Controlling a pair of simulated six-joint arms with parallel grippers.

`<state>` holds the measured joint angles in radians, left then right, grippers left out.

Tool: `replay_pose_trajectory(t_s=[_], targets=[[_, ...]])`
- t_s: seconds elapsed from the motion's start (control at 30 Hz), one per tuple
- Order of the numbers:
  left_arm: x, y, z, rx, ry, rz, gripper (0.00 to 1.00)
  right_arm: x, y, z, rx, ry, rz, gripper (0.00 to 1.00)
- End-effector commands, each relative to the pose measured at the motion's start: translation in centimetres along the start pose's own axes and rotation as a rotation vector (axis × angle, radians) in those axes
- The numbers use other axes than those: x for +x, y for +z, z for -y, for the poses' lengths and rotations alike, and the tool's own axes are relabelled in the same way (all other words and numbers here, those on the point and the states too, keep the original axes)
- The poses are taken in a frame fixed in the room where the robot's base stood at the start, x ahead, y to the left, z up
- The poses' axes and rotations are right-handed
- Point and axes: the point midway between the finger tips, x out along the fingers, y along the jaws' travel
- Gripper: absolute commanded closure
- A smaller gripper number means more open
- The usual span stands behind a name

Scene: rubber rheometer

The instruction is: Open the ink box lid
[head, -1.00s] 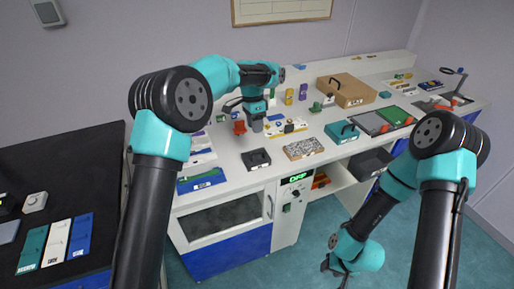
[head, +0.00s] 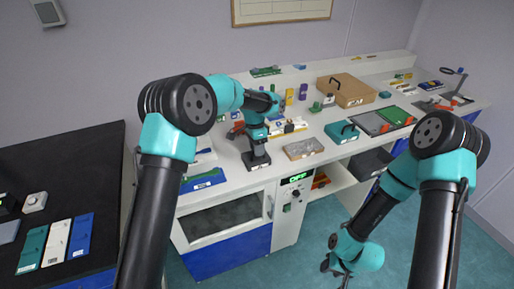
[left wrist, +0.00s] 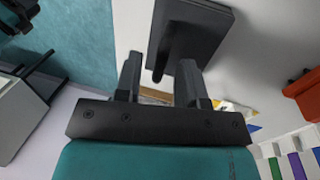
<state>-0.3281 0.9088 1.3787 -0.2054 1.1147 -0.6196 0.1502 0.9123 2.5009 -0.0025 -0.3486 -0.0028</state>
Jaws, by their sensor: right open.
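The ink box is probably the small dark box (head: 257,165) near the front edge of the white bench; no label on it is readable. It also shows as a dark box (left wrist: 200,22) at the top of the left wrist view, with a dark tab or handle sticking out toward my fingers. My left gripper (head: 256,151) is right above the box in the head view. Its two fingers (left wrist: 160,80) are apart in the left wrist view, with the tab's end between or just beyond them; contact cannot be told. The lid looks closed. My right gripper (head: 338,270) hangs low over the floor, open and empty.
A speckled grey block (head: 304,149) lies to the right of the box, and a teal case (head: 342,132) beyond it. Blue trays (head: 204,181) lie to the left. A brown box (head: 346,90) stands farther back. The bench front edge is close to the dark box.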

Motion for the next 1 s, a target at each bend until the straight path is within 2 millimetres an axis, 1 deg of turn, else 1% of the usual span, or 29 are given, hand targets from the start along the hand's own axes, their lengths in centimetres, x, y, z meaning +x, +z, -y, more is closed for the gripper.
replay_pose_trajectory(t_s=[0.03, 0.37, 1.0], targets=[[-0.02, 0.00, 0.00, 0.000, 0.000, 0.000, 0.69, 0.00, 0.00, 0.00, 0.000, 0.000, 0.000, 0.57], [-0.04, 0.00, -0.01, 0.000, 0.000, 0.000, 1.00, 0.00, 0.00, 0.00, 0.000, 0.000, 0.000, 0.57], [-0.23, -0.03, 0.18, -0.001, 0.026, 0.000, 1.00, 0.00, 0.00, 0.00, 0.000, 0.000, 0.000, 0.57]])
